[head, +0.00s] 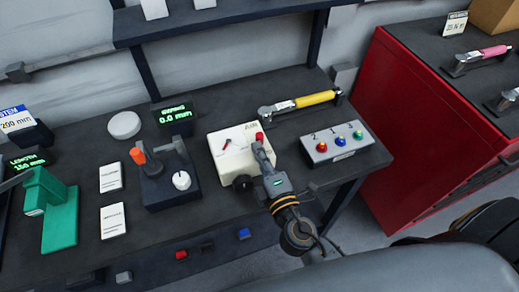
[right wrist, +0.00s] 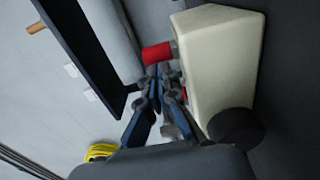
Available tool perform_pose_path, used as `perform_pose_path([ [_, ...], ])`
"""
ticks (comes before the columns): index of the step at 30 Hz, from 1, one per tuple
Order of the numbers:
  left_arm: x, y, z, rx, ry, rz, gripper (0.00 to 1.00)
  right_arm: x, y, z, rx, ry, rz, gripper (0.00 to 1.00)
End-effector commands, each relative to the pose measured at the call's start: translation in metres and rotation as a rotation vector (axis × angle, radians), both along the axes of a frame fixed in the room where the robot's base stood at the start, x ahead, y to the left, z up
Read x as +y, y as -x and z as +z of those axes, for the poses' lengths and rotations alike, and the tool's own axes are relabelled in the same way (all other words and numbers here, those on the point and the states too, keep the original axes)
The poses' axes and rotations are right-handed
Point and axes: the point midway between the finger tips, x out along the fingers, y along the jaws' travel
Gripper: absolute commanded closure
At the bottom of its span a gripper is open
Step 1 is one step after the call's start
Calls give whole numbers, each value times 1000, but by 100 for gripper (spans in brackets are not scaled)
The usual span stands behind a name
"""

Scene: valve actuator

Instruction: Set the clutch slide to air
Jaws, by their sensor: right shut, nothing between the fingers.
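The cream box (head: 228,160) stands on the dark bench, with a red pointer (head: 227,143) on its top face and a black knob (head: 243,184) at its front corner. A red knob (head: 260,137) is at its right side. Small lettering on the box is too small to read, so I cannot tell the slide's setting. My right gripper (head: 259,148) is shut and empty, its tips close to the red knob. In the right wrist view, the shut fingertips (right wrist: 160,77) are just beside the red knob (right wrist: 157,54) and the cream box (right wrist: 222,60); contact is unclear. My left gripper is not in view.
A control box with coloured buttons (head: 336,155) stands right of the cream box, and a yellow-handled tool (head: 315,98) lies behind. A dark device with an orange-tipped lever (head: 138,156) is to the left. A red cabinet (head: 395,130) stands right, across a gap.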

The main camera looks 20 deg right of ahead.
Motion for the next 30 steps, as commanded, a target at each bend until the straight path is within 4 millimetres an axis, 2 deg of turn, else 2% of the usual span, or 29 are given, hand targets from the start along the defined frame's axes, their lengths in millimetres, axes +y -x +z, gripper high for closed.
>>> perform_pose_path([
  [5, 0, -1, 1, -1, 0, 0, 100, 0, -5, 1, -2, 1, -1, 100],
  [13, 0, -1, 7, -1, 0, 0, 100, 1, -40, 2, -3, 1, -1, 100],
  [30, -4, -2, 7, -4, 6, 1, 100, 0, -46, 1, -2, 0, 1, 100],
])
